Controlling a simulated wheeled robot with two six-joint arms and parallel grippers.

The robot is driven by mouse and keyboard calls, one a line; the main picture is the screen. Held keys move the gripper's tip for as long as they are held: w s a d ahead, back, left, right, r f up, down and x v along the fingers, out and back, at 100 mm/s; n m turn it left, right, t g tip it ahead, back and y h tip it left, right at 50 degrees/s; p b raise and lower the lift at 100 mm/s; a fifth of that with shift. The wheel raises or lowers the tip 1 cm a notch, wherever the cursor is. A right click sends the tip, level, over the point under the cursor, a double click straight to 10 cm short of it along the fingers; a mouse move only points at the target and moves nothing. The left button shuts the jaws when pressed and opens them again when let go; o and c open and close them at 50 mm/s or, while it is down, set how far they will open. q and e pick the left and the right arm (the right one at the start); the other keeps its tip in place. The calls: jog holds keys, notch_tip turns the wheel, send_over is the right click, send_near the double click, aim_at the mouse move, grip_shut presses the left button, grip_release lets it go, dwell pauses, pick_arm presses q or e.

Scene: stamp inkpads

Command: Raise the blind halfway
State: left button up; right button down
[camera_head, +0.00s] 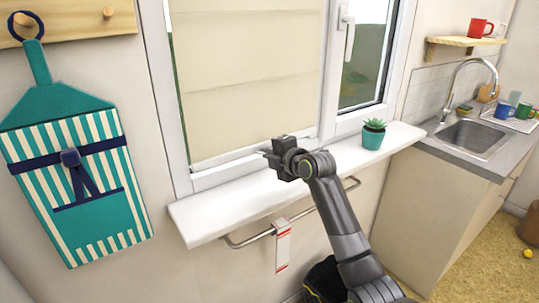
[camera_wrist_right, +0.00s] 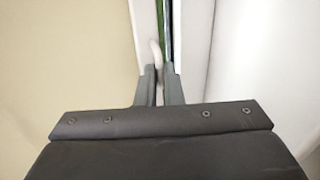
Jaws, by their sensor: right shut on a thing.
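The beige fabric blind (camera_head: 250,75) hangs over the left window pane, lowered nearly to the bottom of the frame. It fills the left side of the right wrist view (camera_wrist_right: 65,60), with a pale strip (camera_wrist_right: 143,30) along its edge. My right gripper (camera_head: 268,154) is at the blind's lower edge, just above the sill. In the wrist view its two fingers (camera_wrist_right: 159,78) are close together around a small pale tab (camera_wrist_right: 156,53) beside that strip. The fingers hide part of the tab. My left gripper is not in view.
The white sill (camera_head: 225,205) carries a teal plant pot (camera_head: 373,137) right of my arm. A rail (camera_head: 245,241) with a hanging tag runs below. The window handle (camera_head: 349,38) is to the right.

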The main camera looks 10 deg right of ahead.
notch_tip(320, 180, up, 38)
jog(key=p, duration=1.8)
jog(key=shift+f+p, duration=0.2)
jog(key=shift+p, duration=0.15)
jog(key=c, duration=1.6)
grip_release()
jog(key=shift+b+v, duration=3.2)
jog(key=shift+v, duration=5.5)
jog(key=shift+w+d, duration=0.1)
